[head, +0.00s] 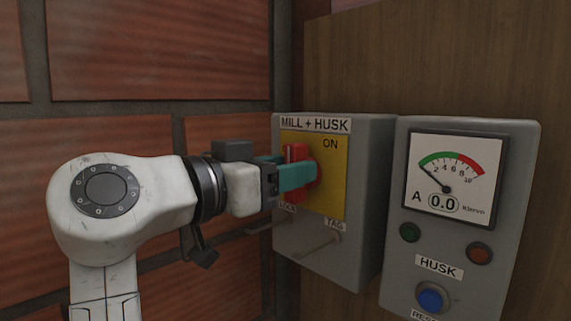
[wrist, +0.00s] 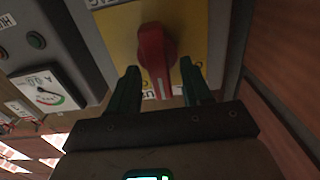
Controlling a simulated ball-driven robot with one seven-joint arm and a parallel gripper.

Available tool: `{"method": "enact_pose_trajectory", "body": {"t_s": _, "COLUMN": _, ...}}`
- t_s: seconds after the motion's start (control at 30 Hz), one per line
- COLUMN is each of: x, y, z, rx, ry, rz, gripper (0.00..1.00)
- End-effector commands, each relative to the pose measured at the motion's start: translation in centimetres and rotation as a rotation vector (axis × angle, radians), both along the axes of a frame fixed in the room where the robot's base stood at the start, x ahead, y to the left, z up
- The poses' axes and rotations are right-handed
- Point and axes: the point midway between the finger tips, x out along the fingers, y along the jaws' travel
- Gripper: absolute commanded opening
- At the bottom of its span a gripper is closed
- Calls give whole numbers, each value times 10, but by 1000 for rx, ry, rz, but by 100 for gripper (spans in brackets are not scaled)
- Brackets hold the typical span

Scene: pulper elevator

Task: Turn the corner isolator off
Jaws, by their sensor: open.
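The corner isolator is a grey box (head: 364,200) labelled "MILL + HUSK", with a yellow plate (head: 329,190) and a red rotary handle (head: 296,153). In the head view the handle stands about upright, and "ON" is printed to its upper right. In the wrist view the red handle (wrist: 152,50) has a white line pointing down the picture. My gripper (head: 292,168) is at the handle, its teal fingers open. In the wrist view my gripper (wrist: 158,68) has one finger on each side of the handle, with gaps visible. The near finger hides part of the handle in the head view.
A grey panel (head: 393,265) stands close to the right, with an ammeter (head: 447,172) reading 0.0, a "HUSK" label and a blue button (head: 431,298). Metal pegs (head: 318,247) stick out below the plate by the "LOCK" and "TAG" labels. A brick wall (head: 160,55) is at left.

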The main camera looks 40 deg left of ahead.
Motion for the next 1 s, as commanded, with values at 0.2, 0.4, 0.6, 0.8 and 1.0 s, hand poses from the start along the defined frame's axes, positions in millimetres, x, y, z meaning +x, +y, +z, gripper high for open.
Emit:
{"method": "enact_pose_trajectory", "body": {"t_s": 0.2, "x": 4, "y": -1, "z": 0, "rx": 0, "ry": 0, "rz": -1, "gripper": 49}}
{"method": "enact_pose_trajectory", "body": {"t_s": 0.4, "x": 4, "y": -1, "z": 0, "rx": 0, "ry": 0, "rz": -1, "gripper": 42}}
{"method": "enact_pose_trajectory", "body": {"t_s": 0.6, "x": 4, "y": -1, "z": 0, "rx": 0, "ry": 0, "rz": -1, "gripper": 23}}
{"method": "enact_pose_trajectory", "body": {"t_s": 0.8, "x": 4, "y": -1, "z": 0, "rx": 0, "ry": 0, "rz": 0, "gripper": 4}}
{"method": "enact_pose_trajectory", "body": {"t_s": 1.0, "x": 4, "y": 0, "z": 0, "rx": -1, "ry": 0, "rz": 0, "gripper": 0}}
